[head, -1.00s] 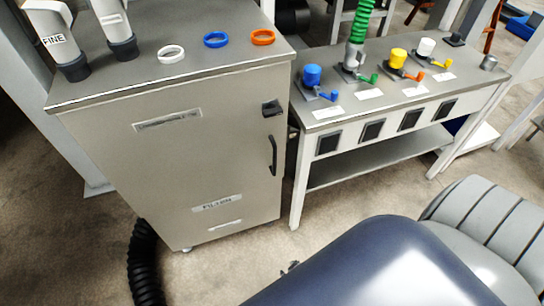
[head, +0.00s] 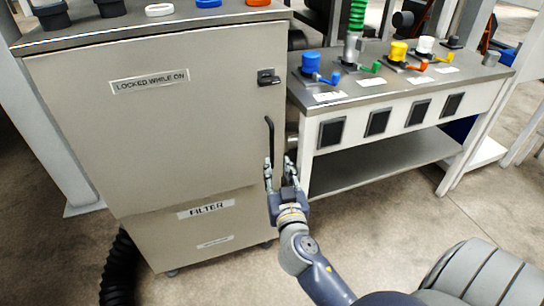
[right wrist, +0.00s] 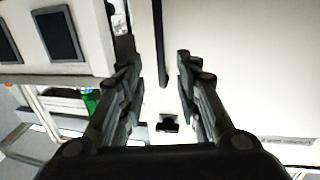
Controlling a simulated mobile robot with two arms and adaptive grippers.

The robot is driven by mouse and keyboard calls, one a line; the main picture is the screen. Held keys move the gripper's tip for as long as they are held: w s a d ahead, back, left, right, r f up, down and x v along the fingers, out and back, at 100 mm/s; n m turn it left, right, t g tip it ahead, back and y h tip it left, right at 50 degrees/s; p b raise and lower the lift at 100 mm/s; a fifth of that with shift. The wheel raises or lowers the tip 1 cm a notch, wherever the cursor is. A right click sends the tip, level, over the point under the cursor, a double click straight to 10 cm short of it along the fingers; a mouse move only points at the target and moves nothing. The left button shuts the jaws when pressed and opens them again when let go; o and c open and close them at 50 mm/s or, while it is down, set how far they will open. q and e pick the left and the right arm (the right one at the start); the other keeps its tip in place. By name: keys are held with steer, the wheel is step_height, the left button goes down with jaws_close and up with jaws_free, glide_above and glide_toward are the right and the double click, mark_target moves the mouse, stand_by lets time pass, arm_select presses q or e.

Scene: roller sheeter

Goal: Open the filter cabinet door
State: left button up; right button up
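The filter cabinet (head: 90,165) is a grey box with "LOCKED WHILE ON" and "FILTER" labels. Its door (head: 180,130) looks closed. A thin black vertical handle (head: 269,132) is at the door's right edge, below a small black latch (head: 268,77). My right gripper (head: 279,162) is open at the handle's lower end. In the right wrist view, the handle (right wrist: 158,35) lies between the spread fingers (right wrist: 158,62), nearer the left one in the picture; contact cannot be told. The latch (right wrist: 168,124) also shows there. My left gripper is out of view.
A grey bench (head: 330,105) with coloured valves and black square panels stands close to the cabinet's right side. Coloured rings lie on the cabinet top (head: 120,27). A black hose (head: 118,270) runs down at its lower left. Floor is clear in front.

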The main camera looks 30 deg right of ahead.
mark_target(272, 147)
steer(key=x, duration=0.9)
steer(key=shift+w+p, duration=0.2)
steer(key=shift+p, duration=0.1)
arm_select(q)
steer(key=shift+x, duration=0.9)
arm_select(e)
steer(key=shift+w+d, duration=0.35)
steer(key=shift+w, duration=0.25)
jaws_close()
steer(key=shift+f, duration=0.1)
